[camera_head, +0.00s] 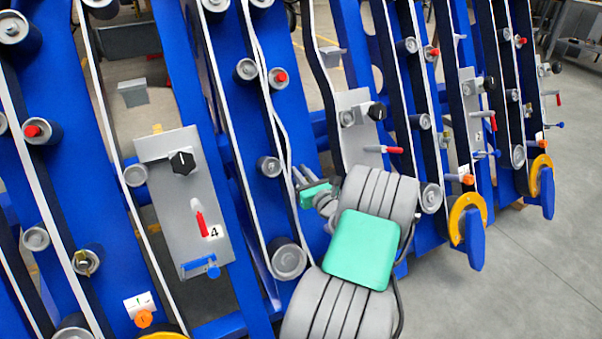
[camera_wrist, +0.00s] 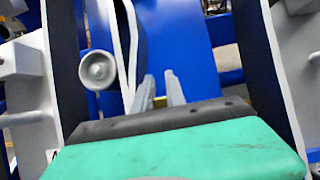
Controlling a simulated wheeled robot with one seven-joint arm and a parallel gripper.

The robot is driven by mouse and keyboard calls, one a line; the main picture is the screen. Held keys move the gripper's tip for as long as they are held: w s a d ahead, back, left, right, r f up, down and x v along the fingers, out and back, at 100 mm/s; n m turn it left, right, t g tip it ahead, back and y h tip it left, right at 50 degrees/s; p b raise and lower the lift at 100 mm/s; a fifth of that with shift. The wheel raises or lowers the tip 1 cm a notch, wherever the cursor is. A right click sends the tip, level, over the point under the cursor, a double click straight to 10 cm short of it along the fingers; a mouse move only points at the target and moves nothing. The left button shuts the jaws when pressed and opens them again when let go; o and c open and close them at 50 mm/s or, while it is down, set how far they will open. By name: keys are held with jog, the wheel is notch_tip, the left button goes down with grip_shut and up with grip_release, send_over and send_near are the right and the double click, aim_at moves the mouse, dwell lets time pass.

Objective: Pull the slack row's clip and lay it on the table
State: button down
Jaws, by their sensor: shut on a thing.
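My gripper (camera_head: 298,176) is at the middle of the rig, in front of the blue plate between the panel marked 4 and the panel to its right. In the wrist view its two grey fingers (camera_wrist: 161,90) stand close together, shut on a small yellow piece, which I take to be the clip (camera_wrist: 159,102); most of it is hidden. A white-edged belt (camera_head: 272,105) beside the gripper bows out of line and looks slack. It also shows at the left of the fingers in the wrist view (camera_wrist: 131,40).
Grey rollers, such as one left of the fingers (camera_wrist: 97,70), stick out close by. The panel marked 4 (camera_head: 187,205) carries a black knob and a red handle. Blue uprights and belts crowd both sides. Bare floor (camera_head: 545,275) lies at right; a grey bench (camera_head: 580,35) stands far back.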

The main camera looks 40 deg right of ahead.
jog(key=w+d+r+p, duration=0.1)
jog(key=w+r+p, duration=0.2)
jog(key=r+p, duration=0.3)
jog(key=shift+w+p, duration=0.2)
jog(key=shift+p, duration=0.35)
dwell(0.4)
dwell(0.4)
